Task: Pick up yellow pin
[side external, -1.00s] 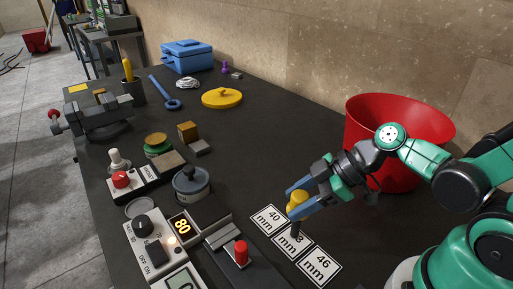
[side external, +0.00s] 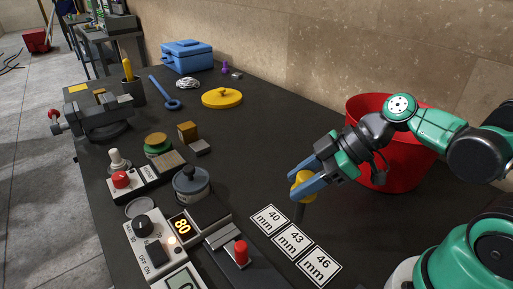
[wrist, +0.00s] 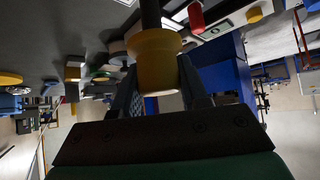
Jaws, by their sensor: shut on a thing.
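The yellow pin (side external: 304,186) has a yellow head and a dark shaft pointing down. My gripper (side external: 303,184) is shut on its yellow head, with blue fingers on either side. In the wrist view the yellow head (wrist: 157,60) sits between the fingers, with the dark shaft running out at the top of the picture.
Cards marked 40 (side external: 270,218), 43 (side external: 291,240) and 46 mm (side external: 319,267) lie on the dark table. A device with a red knob (side external: 241,252) stands left of them. A red bin (side external: 397,165) stands behind my arm.

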